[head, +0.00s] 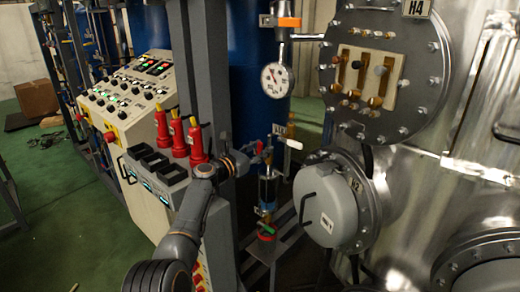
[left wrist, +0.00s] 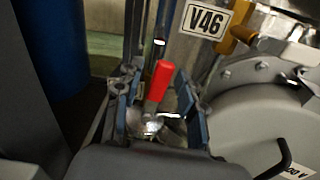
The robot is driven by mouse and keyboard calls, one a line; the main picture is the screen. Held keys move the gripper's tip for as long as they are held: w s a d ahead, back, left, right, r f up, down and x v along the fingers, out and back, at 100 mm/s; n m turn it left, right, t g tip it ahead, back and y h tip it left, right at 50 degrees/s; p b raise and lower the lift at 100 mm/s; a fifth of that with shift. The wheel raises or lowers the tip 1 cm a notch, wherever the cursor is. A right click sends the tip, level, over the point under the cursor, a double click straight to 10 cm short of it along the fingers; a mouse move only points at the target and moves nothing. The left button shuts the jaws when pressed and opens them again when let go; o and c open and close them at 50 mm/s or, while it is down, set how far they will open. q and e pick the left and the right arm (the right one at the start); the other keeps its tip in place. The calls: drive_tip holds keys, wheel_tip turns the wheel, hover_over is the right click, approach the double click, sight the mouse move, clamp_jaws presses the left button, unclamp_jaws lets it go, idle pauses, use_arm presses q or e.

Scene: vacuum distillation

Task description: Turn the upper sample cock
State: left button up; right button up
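The upper sample cock's red handle (left wrist: 160,82) stands upright in the left wrist view, between the two fingers of my left gripper (left wrist: 156,88). Gaps show on both sides of the handle, so the fingers are open around it and not closed on it. In the head view my left gripper (head: 258,157) is at the top of the sample cylinder (head: 267,190), and the red handle there is mostly hidden. A green handle (head: 267,229) sits lower, below the cylinder. My right gripper is not in view.
A V46 tag (left wrist: 205,19) hangs behind the cock. A round grey hatch (head: 327,208) on the steel vessel is at the right. A gauge (head: 276,80) is above.

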use_arm(q)
drive_tip(key=shift+r, duration=0.1)
drive_tip(key=shift+s+a, duration=0.1)
drive_tip(key=shift+s+a, duration=0.4)
drive_tip(key=shift+s, duration=0.05)
drive_tip(key=v, duration=1)
drive_tip(key=shift+s, duration=0.25)
